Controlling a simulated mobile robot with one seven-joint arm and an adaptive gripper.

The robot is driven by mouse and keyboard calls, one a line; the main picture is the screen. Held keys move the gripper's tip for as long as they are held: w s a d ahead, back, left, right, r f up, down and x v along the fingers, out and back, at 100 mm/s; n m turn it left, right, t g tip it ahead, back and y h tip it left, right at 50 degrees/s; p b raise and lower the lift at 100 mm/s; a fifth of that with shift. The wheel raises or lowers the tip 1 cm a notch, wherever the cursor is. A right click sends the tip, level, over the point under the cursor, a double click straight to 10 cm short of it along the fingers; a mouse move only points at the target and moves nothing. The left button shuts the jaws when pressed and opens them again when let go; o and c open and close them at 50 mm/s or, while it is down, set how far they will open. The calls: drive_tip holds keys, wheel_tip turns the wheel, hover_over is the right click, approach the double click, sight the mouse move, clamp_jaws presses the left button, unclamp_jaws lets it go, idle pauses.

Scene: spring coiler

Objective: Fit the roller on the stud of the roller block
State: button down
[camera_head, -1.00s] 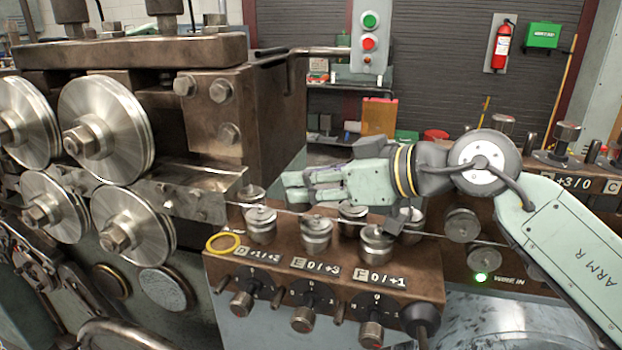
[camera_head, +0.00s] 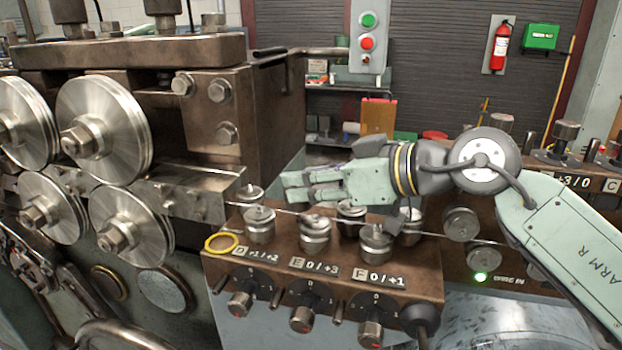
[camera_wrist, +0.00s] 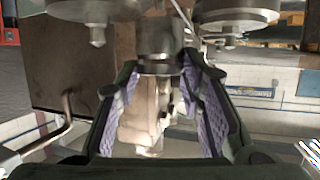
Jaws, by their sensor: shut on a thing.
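My gripper (camera_head: 294,188) points left, low over the roller block (camera_head: 272,277), above the rollers standing on it. In the wrist view its two purple-padded fingers (camera_wrist: 163,82) are closed on a dark metal cylinder (camera_wrist: 158,45), which looks like the roller; its lower part is blurred. In the head view the held roller cannot be made out. Several metal rollers stand upright on the block, among them a left one (camera_head: 260,226), a middle one (camera_head: 315,236) and a right one (camera_head: 376,243). The stud cannot be picked out.
A yellow ring (camera_head: 222,243) lies at the block's front left corner. Knobs (camera_head: 300,318) stick out of its front. A wire runs past the rollers. Large grooved wheels (camera_head: 105,130) stand at the left. A push-button box (camera_head: 368,36) rises behind.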

drive_tip(key=c, duration=1)
unclamp_jaws()
drive_tip(key=shift+f, duration=0.1)
drive_tip(key=shift+s, duration=0.1)
